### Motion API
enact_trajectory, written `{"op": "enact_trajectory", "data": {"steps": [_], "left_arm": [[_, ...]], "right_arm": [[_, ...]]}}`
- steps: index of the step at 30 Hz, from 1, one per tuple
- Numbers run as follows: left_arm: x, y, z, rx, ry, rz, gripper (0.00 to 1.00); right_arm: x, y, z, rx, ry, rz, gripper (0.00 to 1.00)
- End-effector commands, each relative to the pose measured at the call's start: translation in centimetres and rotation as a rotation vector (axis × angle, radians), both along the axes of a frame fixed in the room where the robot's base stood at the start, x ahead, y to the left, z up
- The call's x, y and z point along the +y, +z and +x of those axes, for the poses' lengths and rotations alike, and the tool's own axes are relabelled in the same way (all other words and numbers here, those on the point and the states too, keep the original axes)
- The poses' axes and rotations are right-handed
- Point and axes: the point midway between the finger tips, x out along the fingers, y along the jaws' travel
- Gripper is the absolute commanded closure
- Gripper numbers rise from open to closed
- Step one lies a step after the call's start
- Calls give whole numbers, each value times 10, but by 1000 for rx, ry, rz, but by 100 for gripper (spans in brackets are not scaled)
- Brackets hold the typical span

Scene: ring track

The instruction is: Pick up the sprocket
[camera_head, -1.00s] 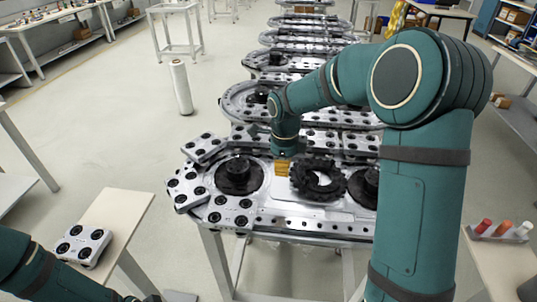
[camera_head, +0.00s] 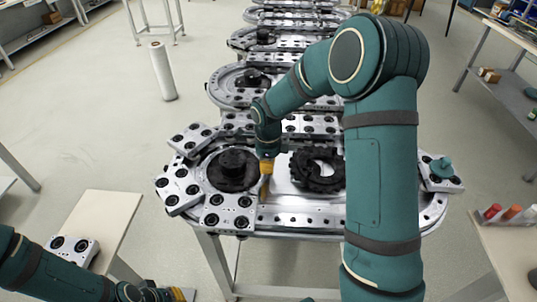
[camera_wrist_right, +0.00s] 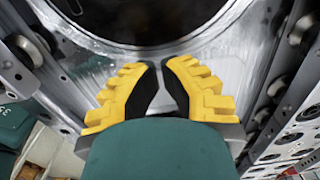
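The sprocket (camera_head: 318,170), a black toothed ring with an open centre, lies on the metal track table (camera_head: 310,219); my right arm is close to its right side. My right gripper (camera_head: 265,199) points down just left of the sprocket, apart from it. In the right wrist view, its yellow fingers (camera_wrist_right: 160,68) stand a narrow gap apart with nothing between them. A large dark round part (camera_wrist_right: 150,18) lies beyond the tips; I cannot tell which part it is. My left gripper (camera_head: 172,295) shows only partly at the bottom edge, its fingers unclear.
A black wheel with a raised hub (camera_head: 232,169) sits left of my right gripper. Grey blocks with black holes (camera_head: 228,213) surround it. Open floor lies at the left.

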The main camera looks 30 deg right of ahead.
Motion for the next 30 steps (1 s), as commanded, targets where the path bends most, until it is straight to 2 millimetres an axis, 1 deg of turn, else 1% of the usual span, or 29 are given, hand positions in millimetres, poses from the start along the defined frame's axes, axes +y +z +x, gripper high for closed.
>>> {"op": "enact_trajectory", "data": {"steps": [1, 3, 9, 23, 30], "left_arm": [[0, -2, -1, 2, -1, 0, 100], [0, -2, 0, 1, 0, 0, 100], [0, -3, 0, 1, -1, 0, 100], [0, -3, 0, 0, -1, 0, 100], [0, -4, 0, -1, -1, 0, 100]], "right_arm": [[-6, -4, -3, 0, -5, 0, 100], [-16, -2, -10, -1, -6, 1, 100], [-30, -1, -21, -1, -2, 1, 100], [-35, -1, -24, 0, 0, 0, 100], [-61, -1, -43, 1, -2, -1, 100]]}}
